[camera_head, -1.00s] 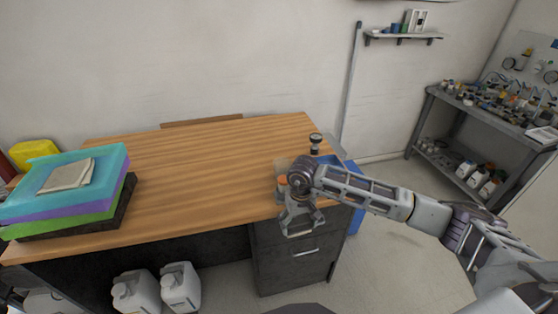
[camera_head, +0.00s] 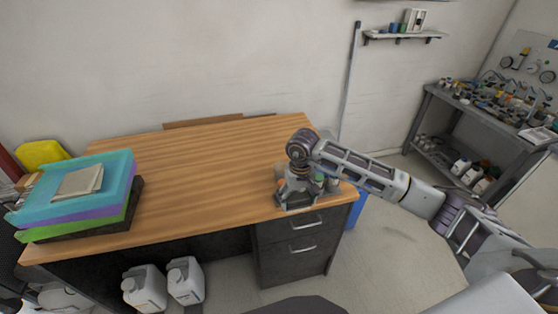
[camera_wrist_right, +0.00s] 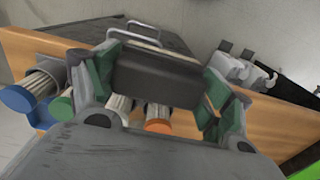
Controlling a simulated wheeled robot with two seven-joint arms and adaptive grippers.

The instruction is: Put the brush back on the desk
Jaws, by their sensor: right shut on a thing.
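The wooden desk (camera_head: 205,165) fills the middle of the head view. My right gripper (camera_head: 296,199) is at its front right corner, above the drawers. My left gripper is not in view.
Jars with blue (camera_wrist_right: 17,99), green (camera_wrist_right: 60,108) and orange (camera_wrist_right: 158,126) lids stand close to the gripper. Coloured trays (camera_head: 75,195) are stacked on the desk's left end. White jugs (camera_head: 146,287) stand below. The desk's middle is clear.

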